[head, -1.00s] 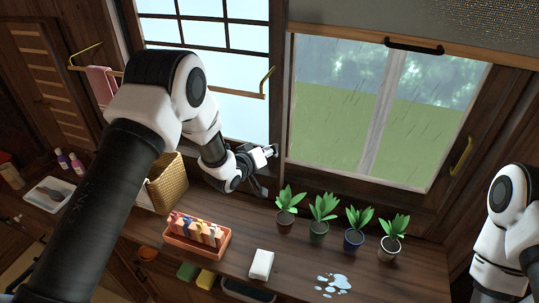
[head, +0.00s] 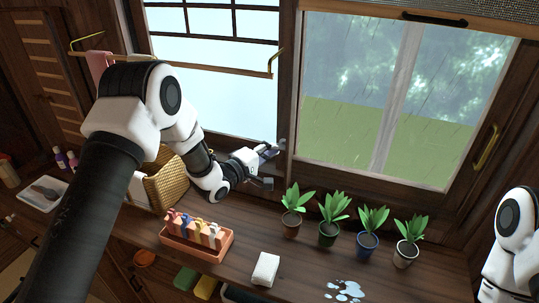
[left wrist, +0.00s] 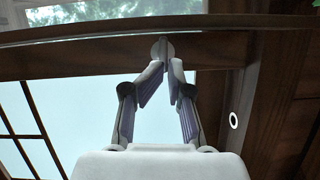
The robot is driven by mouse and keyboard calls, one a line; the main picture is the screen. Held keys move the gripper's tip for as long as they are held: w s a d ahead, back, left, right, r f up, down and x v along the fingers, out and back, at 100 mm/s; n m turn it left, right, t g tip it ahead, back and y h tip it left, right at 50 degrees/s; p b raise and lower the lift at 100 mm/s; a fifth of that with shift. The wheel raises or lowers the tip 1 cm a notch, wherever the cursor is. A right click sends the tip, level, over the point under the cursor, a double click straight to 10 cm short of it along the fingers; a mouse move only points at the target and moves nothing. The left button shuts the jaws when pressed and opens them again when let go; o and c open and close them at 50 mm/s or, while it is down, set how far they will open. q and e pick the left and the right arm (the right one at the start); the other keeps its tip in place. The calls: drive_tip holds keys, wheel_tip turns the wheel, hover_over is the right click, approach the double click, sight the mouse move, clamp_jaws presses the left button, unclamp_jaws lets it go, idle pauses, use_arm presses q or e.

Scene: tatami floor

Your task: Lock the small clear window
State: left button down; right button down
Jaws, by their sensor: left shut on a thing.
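The clear window (head: 340,60) is on the right in the head view, with a wooden frame, a pale middle bar and rain and grass behind it. A paler window (head: 210,80) with dark grid bars is to its left. My left gripper (head: 272,160) is at the wooden post between the two windows, near their lower edge. In the left wrist view its fingers (left wrist: 163,80) lean together onto a small grey knob (left wrist: 163,46) on the wooden frame. The fingertips partly hide the knob. My right gripper is outside both views; only part of my right arm shows at the right edge.
Several potted plants (head: 328,233) stand on the wooden counter below the clear window. A wicker basket (head: 168,183), an orange tray (head: 190,250) of small bottles and a white block (head: 265,269) are nearby. A puddle (head: 344,290) lies at the front.

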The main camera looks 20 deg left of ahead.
use_arm(q)
drive_tip(key=shift+f+n+b, duration=0.2)
drive_tip(key=shift+n+b, duration=0.15)
drive_tip(key=shift+n, duration=0.05)
drive_tip(key=shift+d+r, duration=0.1)
drive_tip(key=c, duration=1.5)
unclamp_jaws()
drive_tip(key=shift+c, duration=0.2)
drive_tip(key=shift+w+d+f, duration=0.15)
drive_tip(key=shift+w+f, duration=0.1)
drive_tip(key=shift+w, duration=0.05)
drive_tip(key=shift+s, duration=0.15)
drive_tip(key=v, duration=1.2)
drive_tip(key=shift+f, duration=0.15)
